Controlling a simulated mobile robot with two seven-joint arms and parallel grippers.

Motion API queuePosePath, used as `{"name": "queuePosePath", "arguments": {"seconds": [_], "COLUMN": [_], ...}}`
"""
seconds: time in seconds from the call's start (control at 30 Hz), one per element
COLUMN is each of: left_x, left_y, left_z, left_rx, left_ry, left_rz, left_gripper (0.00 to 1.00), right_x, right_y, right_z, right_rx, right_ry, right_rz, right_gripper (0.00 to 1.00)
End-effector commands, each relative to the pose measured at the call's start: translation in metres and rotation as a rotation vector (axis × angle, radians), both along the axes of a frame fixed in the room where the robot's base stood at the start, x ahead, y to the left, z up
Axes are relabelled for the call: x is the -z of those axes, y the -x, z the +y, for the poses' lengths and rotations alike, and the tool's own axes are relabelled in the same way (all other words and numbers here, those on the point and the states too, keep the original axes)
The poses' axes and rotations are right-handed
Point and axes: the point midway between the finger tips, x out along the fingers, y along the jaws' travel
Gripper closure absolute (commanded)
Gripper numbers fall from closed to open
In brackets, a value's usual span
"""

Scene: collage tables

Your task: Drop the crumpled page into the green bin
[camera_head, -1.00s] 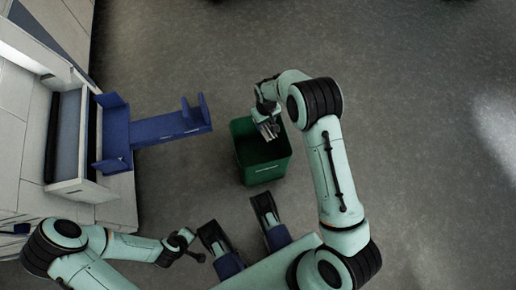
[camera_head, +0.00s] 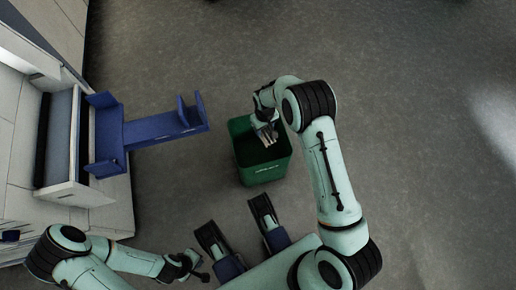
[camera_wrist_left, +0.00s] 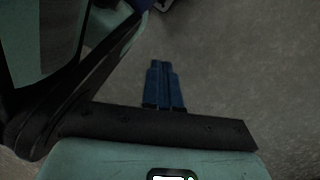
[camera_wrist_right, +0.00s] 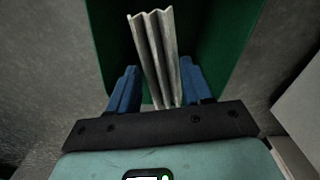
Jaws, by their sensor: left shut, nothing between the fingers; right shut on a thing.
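The green bin (camera_head: 262,172) stands on the floor in the middle of the head view, open at the top. My right gripper (camera_head: 268,134) is over the bin's opening, pointing down. In the right wrist view my right gripper (camera_wrist_right: 160,88) is shut on the crumpled page (camera_wrist_right: 154,50), a pale pleated sheet between its blue fingers. The green bin (camera_wrist_right: 215,40) shows behind the page. My left gripper (camera_wrist_left: 163,85) is shut and empty, its blue fingers together over bare floor. In the head view it is low on the left, away from the bin.
A blue shelf-like piece (camera_head: 150,130) juts from an open drawer of the white cabinet (camera_head: 85,195) at the left, beside the bin. The grey floor (camera_head: 420,130) to the right is clear.

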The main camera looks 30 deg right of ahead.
Motion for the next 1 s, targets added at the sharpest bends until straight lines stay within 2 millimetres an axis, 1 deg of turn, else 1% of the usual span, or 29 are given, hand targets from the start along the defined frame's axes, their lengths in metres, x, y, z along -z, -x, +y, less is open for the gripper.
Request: {"name": "queuePosePath", "arguments": {"seconds": [0.07, 0.1, 0.17, 0.2, 0.47, 0.57, 0.67, 1.0], "left_x": [0.0, 0.0, 0.0, 0.0, 0.0, -0.002, -0.007, -0.039], "left_y": [0.0, 0.0, 0.0, 0.0, -0.001, -0.003, -0.01, -0.055], "left_z": [0.0, 0.0, 0.0, 0.0, 0.0, -0.001, -0.002, -0.007], "left_rx": [0.0, 0.0, 0.001, 0.001, 0.002, 0.002, 0.005, 0.017], "left_ry": [0.0, 0.0, 0.0, 0.0, 0.0, -0.001, -0.001, -0.01], "left_rz": [0.0, 0.0, 0.0, -0.002, -0.003, -0.01, -0.034, -0.183], "left_gripper": [1.0, 1.0, 1.0, 1.0, 1.0, 1.0, 1.0, 1.0], "right_x": [0.0, 0.0, 0.0, 0.0, -0.001, -0.006, -0.02, -0.096], "right_y": [0.0, 0.0, 0.0, 0.0, 0.0, 0.0, -0.001, 0.0], "right_z": [0.0, 0.0, 0.0, 0.0, 0.0, 0.0, 0.0, 0.0], "right_rx": [0.0, 0.0, 0.0, 0.0, 0.0, 0.0, 0.001, 0.0], "right_ry": [0.0, 0.0, 0.0, 0.0, 0.0, 0.0, 0.0, 0.0], "right_rz": [0.0, 0.0, 0.0, 0.0, 0.0, -0.001, -0.003, -0.004], "right_gripper": [0.79, 0.47, 0.28, 0.21, 0.21, 0.21, 0.21, 0.21]}}
